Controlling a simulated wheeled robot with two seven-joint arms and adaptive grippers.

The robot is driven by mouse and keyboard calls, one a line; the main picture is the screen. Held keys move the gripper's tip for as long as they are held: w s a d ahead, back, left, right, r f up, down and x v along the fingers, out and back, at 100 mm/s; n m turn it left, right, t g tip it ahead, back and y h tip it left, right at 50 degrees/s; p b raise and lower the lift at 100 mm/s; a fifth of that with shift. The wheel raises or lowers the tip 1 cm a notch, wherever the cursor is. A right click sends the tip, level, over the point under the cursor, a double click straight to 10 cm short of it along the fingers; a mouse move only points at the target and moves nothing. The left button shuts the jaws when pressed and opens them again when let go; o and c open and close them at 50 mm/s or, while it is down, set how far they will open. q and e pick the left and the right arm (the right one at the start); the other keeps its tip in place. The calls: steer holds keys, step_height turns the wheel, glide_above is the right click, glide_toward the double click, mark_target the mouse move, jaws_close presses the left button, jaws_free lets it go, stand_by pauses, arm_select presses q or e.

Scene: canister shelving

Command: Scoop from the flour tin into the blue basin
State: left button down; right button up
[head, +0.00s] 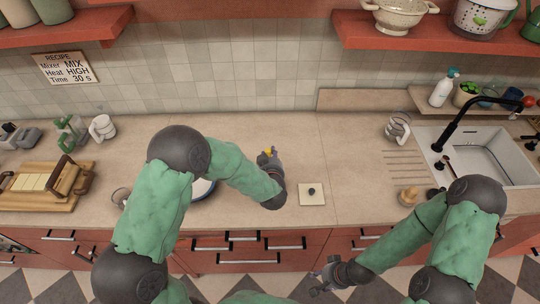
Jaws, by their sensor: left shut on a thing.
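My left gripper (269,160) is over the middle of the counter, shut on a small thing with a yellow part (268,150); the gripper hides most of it. A white vessel with a blue rim (203,189), perhaps the blue basin, stands left of the gripper, largely hidden by my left arm. A square cream piece with a black knob (312,194) is on the counter, right of the gripper; I cannot tell whether it is a lid or a closed tin. No tin marked flour is readable. My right gripper (325,277) hangs in front of the drawers, its jaws unclear.
A glass (121,197) stands by my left arm. Red shelves (400,34) overhang the back. The counter's back middle is clear.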

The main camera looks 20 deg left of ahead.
arm_select(q)
step_height(320, 180, down, 10)
steer(key=s+b, duration=0.1)
steer(key=b, duration=0.6)
steer(key=shift+s, duration=0.2)
stand_by(0.9)
steer(key=shift+r, duration=0.15)
steer(key=shift+w+r+p, duration=0.25)
steer(key=shift+r+p, duration=0.95)
steer(key=shift+r, duration=0.5)
steer(key=shift+w+r+p, duration=0.2)
steer(key=shift+r+p, duration=0.95)
steer(key=shift+r, duration=0.6)
steer(key=shift+w+r+p, duration=0.25)
steer(key=shift+r+p, duration=0.95)
steer(key=shift+r, duration=0.5)
